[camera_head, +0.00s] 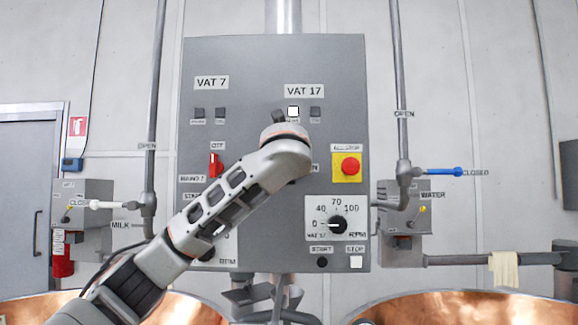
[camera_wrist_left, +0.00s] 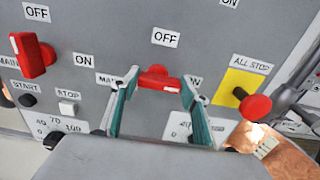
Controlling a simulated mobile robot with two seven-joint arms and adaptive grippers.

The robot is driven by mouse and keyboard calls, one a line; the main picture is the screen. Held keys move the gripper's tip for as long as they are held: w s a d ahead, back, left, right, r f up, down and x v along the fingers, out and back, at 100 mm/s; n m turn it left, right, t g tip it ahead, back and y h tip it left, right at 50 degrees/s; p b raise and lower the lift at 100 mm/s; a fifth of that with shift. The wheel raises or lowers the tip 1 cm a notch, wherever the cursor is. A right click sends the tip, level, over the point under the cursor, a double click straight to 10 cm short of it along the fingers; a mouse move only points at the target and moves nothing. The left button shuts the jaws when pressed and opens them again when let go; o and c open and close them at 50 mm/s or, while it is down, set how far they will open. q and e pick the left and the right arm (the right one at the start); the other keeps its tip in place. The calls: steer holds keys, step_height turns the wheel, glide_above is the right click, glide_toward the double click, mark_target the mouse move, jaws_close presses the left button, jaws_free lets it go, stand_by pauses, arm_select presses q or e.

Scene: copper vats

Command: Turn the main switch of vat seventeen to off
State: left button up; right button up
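The main switch of vat seventeen is a red handle (camera_wrist_left: 158,79) on the grey panel. In the left wrist view it lies crosswise, with an OFF label (camera_wrist_left: 165,38) above it. My left gripper (camera_wrist_left: 160,76) is open, with its two green-grey fingers on either side of the handle, their tips close to its ends. I cannot tell whether they touch it. In the head view my left arm hides this switch and the gripper fingers, below the VAT 17 label (camera_head: 304,91). My right gripper is in neither view.
Vat 7's red switch (camera_head: 215,165) stands upright towards its OFF label on the left. A red all-stop button (camera_head: 349,166) on yellow is close at right, with a speed dial (camera_head: 337,225) below. Copper vats (camera_head: 470,308) stand in front.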

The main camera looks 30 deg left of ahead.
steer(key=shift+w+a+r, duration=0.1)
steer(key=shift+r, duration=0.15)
arm_select(q)
steer(key=shift+n, duration=0.3)
steer(key=shift+s+a+f+n+b, duration=0.1)
steer(key=shift+n+b, duration=0.55)
steer(key=shift+n, duration=2.25)
steer(key=shift+a+r+n+b, duration=0.15)
steer(key=shift+n+b, duration=0.45)
steer(key=shift+n, duration=2.3)
steer(key=shift+s+a+f+n+b, duration=0.15)
steer(key=shift+n+b, duration=0.5)
steer(key=shift+n, duration=2.25)
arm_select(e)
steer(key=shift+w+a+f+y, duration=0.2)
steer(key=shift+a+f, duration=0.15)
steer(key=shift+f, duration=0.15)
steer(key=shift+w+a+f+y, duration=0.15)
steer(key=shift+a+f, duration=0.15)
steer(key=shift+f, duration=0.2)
arm_select(q)
steer(key=shift+w, duration=0.1)
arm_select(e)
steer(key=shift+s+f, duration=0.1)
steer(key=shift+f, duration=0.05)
arm_select(q)
steer(key=o, duration=1.1)
steer(key=shift+d, duration=0.1)
